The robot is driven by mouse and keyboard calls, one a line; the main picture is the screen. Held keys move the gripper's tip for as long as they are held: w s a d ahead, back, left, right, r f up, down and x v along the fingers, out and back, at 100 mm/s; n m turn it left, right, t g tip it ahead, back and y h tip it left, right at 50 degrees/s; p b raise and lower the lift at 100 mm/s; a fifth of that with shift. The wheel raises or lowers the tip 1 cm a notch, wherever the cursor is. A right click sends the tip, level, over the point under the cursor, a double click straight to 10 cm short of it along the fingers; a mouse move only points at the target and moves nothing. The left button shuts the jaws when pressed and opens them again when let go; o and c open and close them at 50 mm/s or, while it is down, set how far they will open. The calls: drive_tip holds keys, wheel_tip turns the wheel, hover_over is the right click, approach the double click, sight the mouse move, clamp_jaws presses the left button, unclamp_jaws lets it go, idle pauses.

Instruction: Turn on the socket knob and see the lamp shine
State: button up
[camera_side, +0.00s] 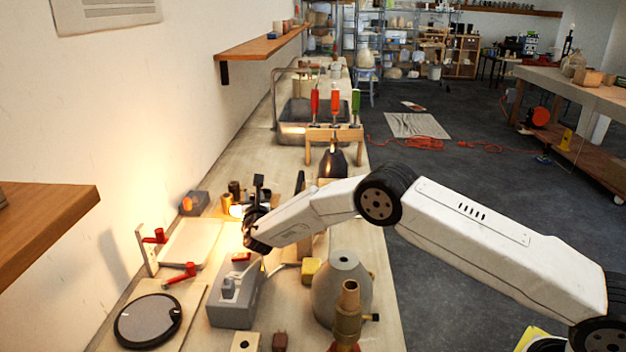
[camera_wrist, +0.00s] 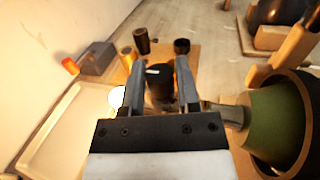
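My gripper (camera_wrist: 160,62) is at the left of the bench; in the side view its end (camera_side: 256,222) is partly hidden by its own body. In the wrist view a black knob-like part (camera_wrist: 160,82) with a white mark lies between the two fingers. The fingers are apart, with slim gaps beside it; I see no clear contact. A bright white round bulb (camera_wrist: 117,97) glows just left of the fingers. Its glow also shows in the side view (camera_side: 236,211), and warm light falls on the wall and bench. The socket body is mostly hidden.
A pale tray (camera_side: 190,243) lies left of my gripper. A grey box (camera_side: 234,297), a grey rounded vessel (camera_side: 342,287) and a brass fitting (camera_side: 347,312) stand in front. A green bowl-shaped shade (camera_wrist: 272,122) is close on the right in the wrist view.

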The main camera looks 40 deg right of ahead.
drive_tip(key=shift+o, duration=1.4)
drive_tip(key=v, duration=0.7)
drive_tip(key=shift+s+a, duration=0.15)
drive_tip(key=shift+s, duration=0.2)
